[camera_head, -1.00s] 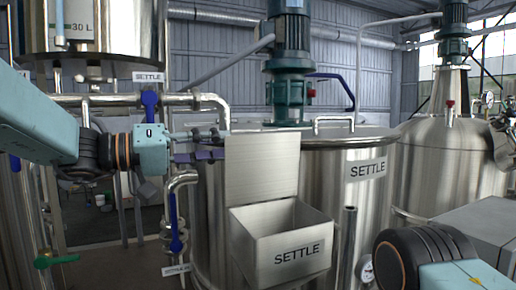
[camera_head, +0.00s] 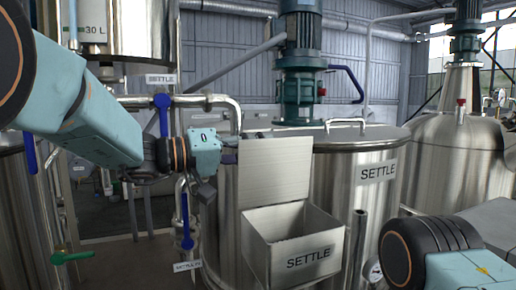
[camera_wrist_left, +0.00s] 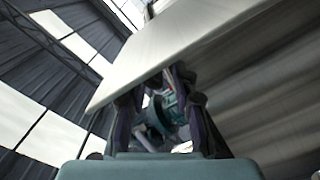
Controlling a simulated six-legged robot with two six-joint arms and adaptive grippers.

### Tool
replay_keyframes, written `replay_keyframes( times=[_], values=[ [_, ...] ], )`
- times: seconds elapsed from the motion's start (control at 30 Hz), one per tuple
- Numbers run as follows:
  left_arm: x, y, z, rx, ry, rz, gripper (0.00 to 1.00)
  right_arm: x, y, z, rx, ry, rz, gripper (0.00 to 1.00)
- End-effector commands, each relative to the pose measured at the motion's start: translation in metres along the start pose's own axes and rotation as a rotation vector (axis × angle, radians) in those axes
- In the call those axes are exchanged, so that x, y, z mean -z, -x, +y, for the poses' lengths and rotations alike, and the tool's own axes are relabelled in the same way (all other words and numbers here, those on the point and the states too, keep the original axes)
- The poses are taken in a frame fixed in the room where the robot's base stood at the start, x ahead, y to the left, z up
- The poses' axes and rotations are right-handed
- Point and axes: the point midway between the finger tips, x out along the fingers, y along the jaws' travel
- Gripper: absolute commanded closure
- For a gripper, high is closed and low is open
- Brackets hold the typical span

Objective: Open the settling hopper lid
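The settling hopper is an open-topped metal box (camera_head: 290,255) labelled SETTLE, on the front of the settling tank (camera_head: 345,165). Its flat lid (camera_head: 275,170) stands upright at the box's rear, and the box mouth is uncovered. My left gripper (camera_head: 230,150) is at the lid's upper left edge, partly hidden in the head view. In the left wrist view the lid (camera_wrist_left: 180,45) crosses in front of the fingertips, and the fingers (camera_wrist_left: 163,112) are apart with the teal motor seen between them. I cannot tell whether they touch the lid. My right gripper is out of view.
A pipe with a blue-handled valve (camera_head: 185,215) runs left of the hopper. A green-handled valve (camera_head: 70,257) is at lower left. A vertical pipe (camera_head: 357,245) stands right of the hopper. The motor (camera_head: 300,50) rises above the tank.

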Motion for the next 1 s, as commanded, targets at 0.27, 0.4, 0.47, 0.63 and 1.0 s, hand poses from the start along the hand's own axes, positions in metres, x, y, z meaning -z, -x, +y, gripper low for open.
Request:
replay_keyframes(
  times=[0.27,0.4,0.47,0.63,1.0],
  values=[
    [-0.001,-0.0003,-0.0005,0.001,0.0,-0.002,0.99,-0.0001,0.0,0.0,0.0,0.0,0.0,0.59],
    [-0.0015,-0.0004,-0.001,0.002,0.001,-0.003,1.0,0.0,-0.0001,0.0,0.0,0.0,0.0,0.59],
    [-0.0017,-0.0003,-0.0012,0.002,0.001,-0.004,1.0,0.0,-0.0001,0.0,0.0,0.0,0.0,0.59],
    [-0.0021,-0.0003,-0.0019,0.003,0.001,-0.004,1.0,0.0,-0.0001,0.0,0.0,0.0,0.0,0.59],
    [-0.0013,-0.0003,-0.0091,0.004,0.047,-0.005,1.0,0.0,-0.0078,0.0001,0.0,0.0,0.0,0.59]
  ],
)
